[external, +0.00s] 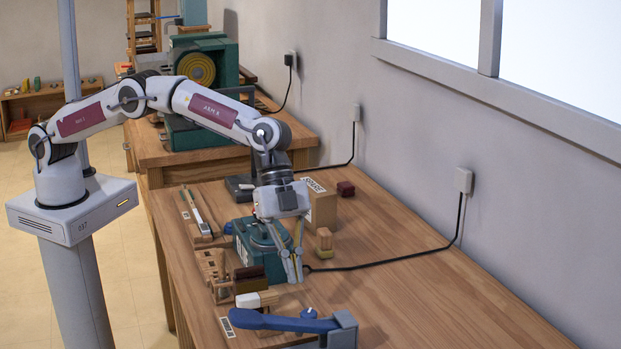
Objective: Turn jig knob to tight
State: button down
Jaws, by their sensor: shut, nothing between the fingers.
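A blue clamp-like fixture (285,322) lies at the near edge of the bench, with a long rounded blue arm and a grey-blue block at its right end.
A white-and-wood block (257,299), a dark brown block (248,279) and a wooden rack (214,270) stand left of my gripper. A cardboard box (321,204) and small wooden block (324,241) stand behind. A black cable crosses the bench; the right side is clear.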

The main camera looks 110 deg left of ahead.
jog(key=shift+f, duration=3.05)
jog(key=shift+w+d, duration=0.1)
jog(key=shift+w, duration=0.25)
jog(key=shift+w+a, duration=0.4)
jog(key=shift+a, duration=0.15)
jog(key=shift+w+a, duration=0.2)
jog(key=shift+w, duration=0.1)
jog(key=shift+s+a, duration=0.15)
jog(key=shift+a, duration=0.2)
dwell(0.4)
jog(key=shift+s+d+r, duration=0.1)
jog(key=shift+r, duration=0.05)
jog(key=shift+s+d+r+n+t+y, duration=0.1)
jog(key=shift+d+r+n+y, duration=0.15)
jog(key=shift+r+n, duration=0.25)
jog(key=shift+s+d+r+n+t+y, duration=0.1)
jog(key=shift+s+d+r+n+y, duration=0.15)
jog(key=shift+r+n, duration=0.3)
jog(key=shift+d+r+n+t+y, duration=0.1)
jog(key=shift+d+r+n+y, duration=0.15)
jog(key=shift+r+n, duration=0.25)
jog(key=shift+s+d+r+n+t+y, duration=0.2)
jog(key=shift+d+r+n, duration=0.1)
jog(key=shift+r+n, duration=0.25)
jog(key=shift+s+d+r+n+t+y, duration=0.15)
jog(key=shift+s+d+r+n, duration=0.2)
jog(key=shift+r, duration=0.3)
jog(key=shift+s+d+r+n+t+y, duration=0.1)
jog(key=shift+d+r+n+y, duration=0.1)
jog(key=shift+r+n, duration=0.4)
